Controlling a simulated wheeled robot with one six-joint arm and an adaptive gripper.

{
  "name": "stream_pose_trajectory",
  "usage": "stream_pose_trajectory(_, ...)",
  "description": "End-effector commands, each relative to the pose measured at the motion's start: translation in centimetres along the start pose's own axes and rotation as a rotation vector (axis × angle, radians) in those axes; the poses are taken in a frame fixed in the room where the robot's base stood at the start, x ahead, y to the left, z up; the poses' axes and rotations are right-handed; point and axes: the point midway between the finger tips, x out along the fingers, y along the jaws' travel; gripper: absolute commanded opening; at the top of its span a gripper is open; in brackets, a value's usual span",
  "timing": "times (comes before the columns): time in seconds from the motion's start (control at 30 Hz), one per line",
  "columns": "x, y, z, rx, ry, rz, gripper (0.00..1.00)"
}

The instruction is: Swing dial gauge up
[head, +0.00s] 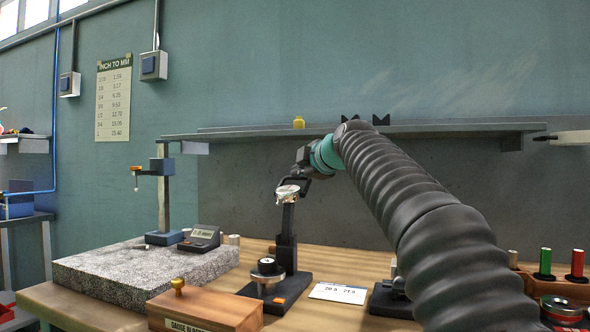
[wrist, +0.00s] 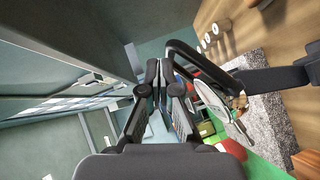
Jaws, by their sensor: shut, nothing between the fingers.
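The dial gauge (head: 287,192), a round silver-rimmed disc, sits at the top of the upright black arm of a stand (head: 286,250) on the wooden bench. My gripper (head: 301,166) is just above and behind it. In the wrist view my gripper (wrist: 160,72) has its fingers together with nothing between them. The gauge shows there edge-on as a pale disc (wrist: 222,108) to the right of the fingers. A black bracket (wrist: 200,62) curves close beside the fingertips; I cannot tell whether they touch it. The gauge's face is not readable.
A granite plate (head: 110,275) with a height stand (head: 166,195) is at left. A wooden gauge box (head: 205,308) is in front. A white card (head: 338,293) lies right of the stand. A wall shelf (head: 400,130) runs behind my arm. Red and green handled plugs (head: 560,262) stand at right.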

Motion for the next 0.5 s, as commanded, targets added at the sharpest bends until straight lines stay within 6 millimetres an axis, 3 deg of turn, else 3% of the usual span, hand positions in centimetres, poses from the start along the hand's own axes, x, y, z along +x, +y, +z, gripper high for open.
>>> stream_pose_trajectory(0.5, -0.33, 0.53, -0.37, -0.001, 0.001, 0.001, 0.00)
